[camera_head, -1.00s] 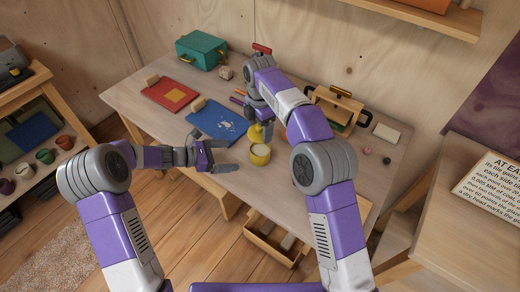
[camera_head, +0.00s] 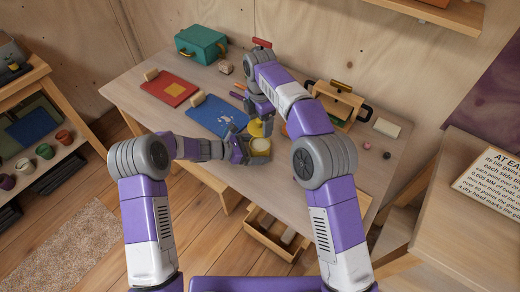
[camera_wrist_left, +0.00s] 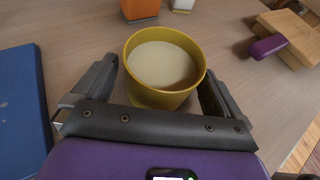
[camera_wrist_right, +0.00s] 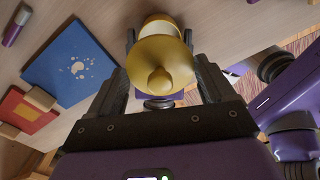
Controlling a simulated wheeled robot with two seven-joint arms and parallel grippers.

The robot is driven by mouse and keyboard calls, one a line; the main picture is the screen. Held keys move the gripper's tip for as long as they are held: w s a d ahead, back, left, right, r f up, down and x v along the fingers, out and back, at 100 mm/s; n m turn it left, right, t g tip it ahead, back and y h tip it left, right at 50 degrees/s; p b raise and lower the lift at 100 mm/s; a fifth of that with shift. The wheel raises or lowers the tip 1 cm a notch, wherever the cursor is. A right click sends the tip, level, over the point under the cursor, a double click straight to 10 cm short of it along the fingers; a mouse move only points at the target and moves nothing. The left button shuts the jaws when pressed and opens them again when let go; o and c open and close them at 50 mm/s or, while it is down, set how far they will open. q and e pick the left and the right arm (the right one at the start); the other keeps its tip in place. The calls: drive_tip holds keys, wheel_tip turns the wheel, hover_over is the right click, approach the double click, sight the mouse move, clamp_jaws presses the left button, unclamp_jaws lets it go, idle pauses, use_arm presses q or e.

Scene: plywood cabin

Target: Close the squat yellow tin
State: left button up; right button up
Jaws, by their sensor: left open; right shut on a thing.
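The squat yellow tin (camera_head: 260,147) stands on the table, its top open and pale contents showing in the left wrist view (camera_wrist_left: 163,65). My left gripper (camera_head: 246,150) is open at table height. Its fingers stand on either side of the tin, with a visible gap on the left in the left wrist view. My right gripper (camera_head: 262,118) is shut on the yellow lid (camera_head: 255,129), just behind and above the tin. The lid's round knob shows in the right wrist view (camera_wrist_right: 160,80). The lid hides part of what lies beyond it there.
A blue panel (camera_head: 219,114) and a red panel (camera_head: 169,88) lie to the left. A teal case (camera_head: 201,44) stands at the back. A wooden box (camera_head: 340,104) is on the right. An orange cup (camera_wrist_left: 140,9) stands beyond the tin. A drawer (camera_head: 272,238) hangs open below.

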use_arm(q)
drive_tip(key=shift+d+f, duration=0.1)
drive_tip(key=shift+d, duration=0.1)
drive_tip(key=c, duration=1.4)
use_arm(e)
hover_over(260, 145)
drive_tip(key=shift+f, duration=2.45)
drive_tip(key=shift+f, duration=0.1)
drive_tip(key=shift+f, duration=0.8)
drive_tip(key=shift+f, duration=0.65)
drive_tip(key=o, duration=0.9)
